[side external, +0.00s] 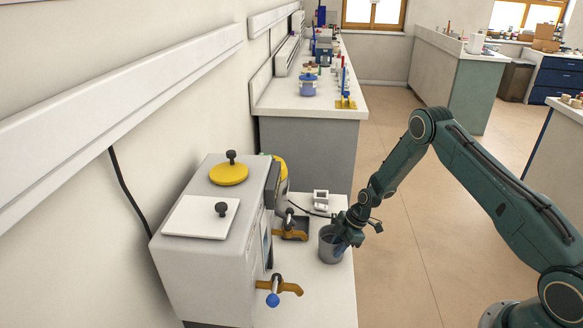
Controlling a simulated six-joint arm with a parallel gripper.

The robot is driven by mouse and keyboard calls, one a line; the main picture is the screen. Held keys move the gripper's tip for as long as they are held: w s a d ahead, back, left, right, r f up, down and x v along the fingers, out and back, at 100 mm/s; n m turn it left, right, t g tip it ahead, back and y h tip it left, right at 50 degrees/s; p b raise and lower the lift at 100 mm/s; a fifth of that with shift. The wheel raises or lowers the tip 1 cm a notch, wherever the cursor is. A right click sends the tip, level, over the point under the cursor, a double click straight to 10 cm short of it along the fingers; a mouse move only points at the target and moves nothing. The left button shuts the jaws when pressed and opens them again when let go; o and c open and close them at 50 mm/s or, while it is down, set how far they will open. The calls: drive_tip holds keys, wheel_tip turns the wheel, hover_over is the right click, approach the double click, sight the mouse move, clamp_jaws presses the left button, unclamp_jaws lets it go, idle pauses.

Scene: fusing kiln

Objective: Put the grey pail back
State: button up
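The grey pail (328,254) is upright at the right edge of the white bench top, in front of the kiln. I cannot tell whether it rests on the bench or is held just above it. My gripper (342,241) points down at the right side of the pail's rim, and its fingers overlap the pail's opening. The fingers are too small and too much overlapped to show whether they are shut on the rim.
The boxy kiln (199,270) stands left of the pail, with a yellow lid (229,174) and a white plate (201,216) on top. An orange-handled tap with a blue knob (272,299) juts out in front. A small white device (320,200) sits behind. The front bench (322,302) is clear.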

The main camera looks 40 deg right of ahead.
drive_tip(key=shift+r, duration=0.15)
drive_tip(key=v, duration=1.2)
drive_tip(key=shift+r, duration=0.1)
idle(0.4)
